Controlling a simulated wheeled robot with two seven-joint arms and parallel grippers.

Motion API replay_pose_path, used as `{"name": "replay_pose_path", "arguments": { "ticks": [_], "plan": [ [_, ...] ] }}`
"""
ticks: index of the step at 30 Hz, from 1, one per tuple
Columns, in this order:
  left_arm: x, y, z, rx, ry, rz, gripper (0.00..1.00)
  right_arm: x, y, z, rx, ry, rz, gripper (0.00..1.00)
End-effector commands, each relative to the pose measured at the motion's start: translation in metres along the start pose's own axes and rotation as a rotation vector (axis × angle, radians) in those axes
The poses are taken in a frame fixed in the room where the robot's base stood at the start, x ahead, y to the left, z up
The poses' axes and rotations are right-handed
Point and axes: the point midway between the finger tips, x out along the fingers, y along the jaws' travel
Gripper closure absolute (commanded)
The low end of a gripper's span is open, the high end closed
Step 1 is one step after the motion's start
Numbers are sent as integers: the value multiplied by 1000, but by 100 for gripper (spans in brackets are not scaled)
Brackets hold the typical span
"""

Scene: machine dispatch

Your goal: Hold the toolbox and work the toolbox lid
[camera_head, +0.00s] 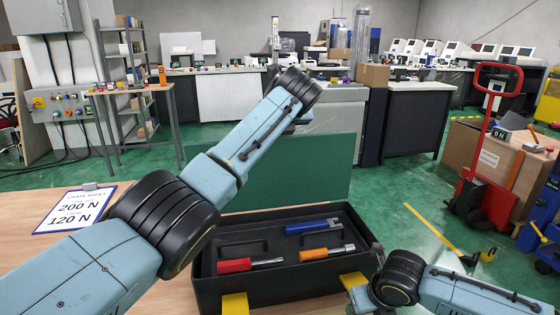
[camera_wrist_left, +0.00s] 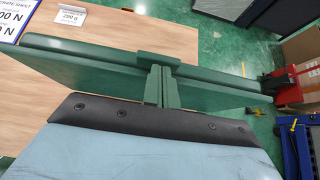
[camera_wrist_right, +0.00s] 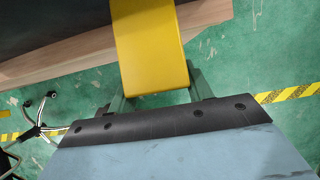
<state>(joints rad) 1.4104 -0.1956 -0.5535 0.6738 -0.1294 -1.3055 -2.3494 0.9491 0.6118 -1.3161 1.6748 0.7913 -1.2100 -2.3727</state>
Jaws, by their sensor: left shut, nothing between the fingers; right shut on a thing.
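The black toolbox (camera_head: 285,290) stands on the wooden table with its green lid (camera_head: 300,170) raised upright behind it. Red, orange and blue-handled tools lie inside. The lid also fills the middle of the left wrist view (camera_wrist_left: 90,65). My left gripper (camera_wrist_left: 160,75) is shut and empty at the lid's edge, by a small green tab; I cannot tell whether it touches. My left arm hides it in the head view. My right gripper (camera_wrist_right: 155,95) is shut on the yellow tab (camera_wrist_right: 150,45) at the toolbox's front right. A second yellow tab (camera_head: 235,304) is at front left.
A printed sheet (camera_head: 75,208) lies on the wooden table (camera_head: 30,255) at left. A red hand truck (camera_head: 484,170) and a cardboard box (camera_head: 480,150) stand at the right. Benches with machines line the back. Green floor lies open between.

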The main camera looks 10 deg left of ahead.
Motion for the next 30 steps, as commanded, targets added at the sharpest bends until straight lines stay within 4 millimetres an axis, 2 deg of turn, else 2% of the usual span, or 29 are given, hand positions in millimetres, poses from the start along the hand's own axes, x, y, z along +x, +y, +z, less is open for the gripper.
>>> {"name": "replay_pose_path", "arguments": {
  "ticks": [14,19,26,30],
  "plan": [
    [0,0,1,0,0,0,100,0,0,0,0,1,-1,100],
    [-6,0,1,0,-1,0,100,0,0,0,1,1,-1,100],
    [-30,0,1,0,-3,-3,100,0,0,0,1,1,-1,100],
    [-54,0,2,0,-4,-2,100,0,0,0,1,1,-1,100]
  ]
}}
